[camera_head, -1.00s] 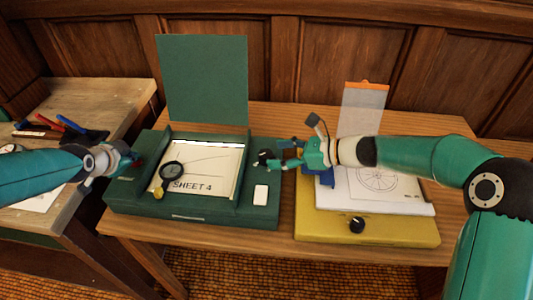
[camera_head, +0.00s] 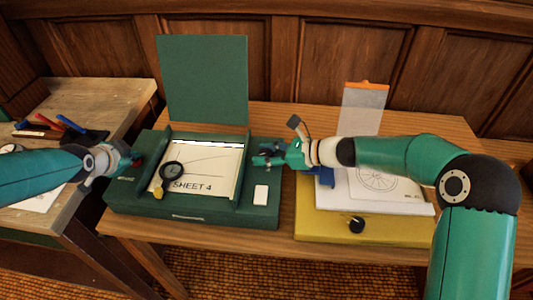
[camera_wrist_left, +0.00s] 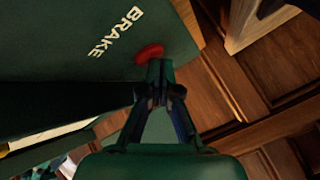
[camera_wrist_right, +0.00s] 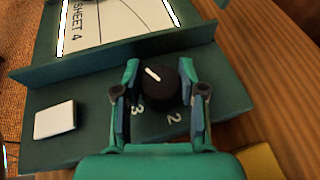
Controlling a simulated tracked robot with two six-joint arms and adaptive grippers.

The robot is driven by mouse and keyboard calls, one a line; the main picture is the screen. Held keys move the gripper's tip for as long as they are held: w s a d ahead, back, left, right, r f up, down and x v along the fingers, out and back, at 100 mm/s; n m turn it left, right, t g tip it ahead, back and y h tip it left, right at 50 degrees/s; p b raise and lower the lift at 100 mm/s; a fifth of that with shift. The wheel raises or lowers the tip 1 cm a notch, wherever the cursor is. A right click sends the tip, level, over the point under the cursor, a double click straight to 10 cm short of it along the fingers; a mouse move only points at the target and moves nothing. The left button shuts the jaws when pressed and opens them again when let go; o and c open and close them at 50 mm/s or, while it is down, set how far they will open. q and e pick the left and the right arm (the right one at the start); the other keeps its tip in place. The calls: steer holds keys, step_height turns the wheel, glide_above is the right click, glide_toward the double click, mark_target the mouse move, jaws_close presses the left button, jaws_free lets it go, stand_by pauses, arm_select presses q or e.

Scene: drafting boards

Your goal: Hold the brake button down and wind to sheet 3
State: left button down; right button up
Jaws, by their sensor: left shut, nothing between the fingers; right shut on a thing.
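The green sheet box (camera_head: 190,222) stands on the table, its window showing "SHEET 4". The red brake button (camera_wrist_left: 149,54) lies beside the word "BRAKE" in the left wrist view. My left gripper (camera_wrist_left: 158,75) is shut and empty, its tips at the button's edge and seemingly touching it; I cannot tell how far the button is pressed. My right gripper (camera_wrist_right: 158,90) is shut on the black winding knob (camera_wrist_right: 164,82), which has a white pointer line. The numbers 3 and 2 show beside the knob.
A white block (camera_head: 261,194) sits on the box's right front. A magnifier (camera_head: 172,172) lies over the window. A yellow board (camera_head: 320,228) with a drawing and a black knob (camera_head: 356,224) stands close to the right. A side table (camera_head: 110,90) with pens is at left.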

steer(key=shift+c, duration=0.5)
steer(key=shift+r+n+g, duration=0.1)
steer(key=shift+n+g, duration=0.3)
steer(key=shift+w+n+g+y, duration=0.1)
steer(key=shift+n+g+y, duration=0.2)
steer(key=shift+n+g, duration=2.4)
steer(key=shift+g, duration=0.5)
